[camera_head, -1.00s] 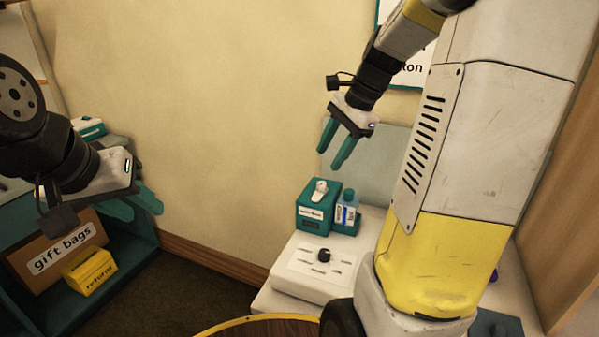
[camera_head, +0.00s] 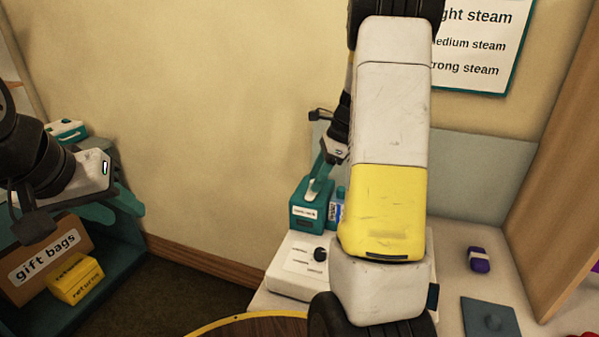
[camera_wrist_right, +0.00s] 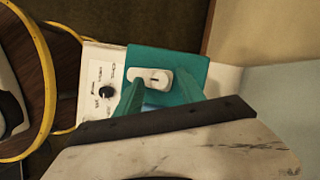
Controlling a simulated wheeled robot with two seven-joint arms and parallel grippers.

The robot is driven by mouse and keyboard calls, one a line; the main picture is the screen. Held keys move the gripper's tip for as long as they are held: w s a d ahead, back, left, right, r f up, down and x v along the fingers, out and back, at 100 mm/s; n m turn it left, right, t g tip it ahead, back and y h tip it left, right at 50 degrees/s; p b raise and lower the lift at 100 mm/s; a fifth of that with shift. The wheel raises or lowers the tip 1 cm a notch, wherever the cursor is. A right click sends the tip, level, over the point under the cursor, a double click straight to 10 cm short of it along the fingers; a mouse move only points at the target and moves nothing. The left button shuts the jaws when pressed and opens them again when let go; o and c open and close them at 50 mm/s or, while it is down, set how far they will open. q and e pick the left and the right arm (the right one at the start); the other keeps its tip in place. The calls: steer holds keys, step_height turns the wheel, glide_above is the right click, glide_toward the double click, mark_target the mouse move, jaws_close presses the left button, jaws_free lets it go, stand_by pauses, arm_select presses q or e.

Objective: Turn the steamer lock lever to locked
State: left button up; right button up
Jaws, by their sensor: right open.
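The steamer lock lever is a small white lever (camera_wrist_right: 157,78) on top of a teal box (camera_head: 305,217) with a white label.
A blue and white bottle (camera_head: 337,208) stands right beside the box. In front is a white panel with a black knob (camera_head: 320,254). My right arm covers part of the counter. A purple item (camera_head: 479,260) and dark plate (camera_head: 492,318) lie right. A gift bags box (camera_head: 48,258) stands left.

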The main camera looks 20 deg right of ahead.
steer(key=shift+a+f, duration=0.1)
steer(key=shift+f, duration=0.05)
jaws_close()
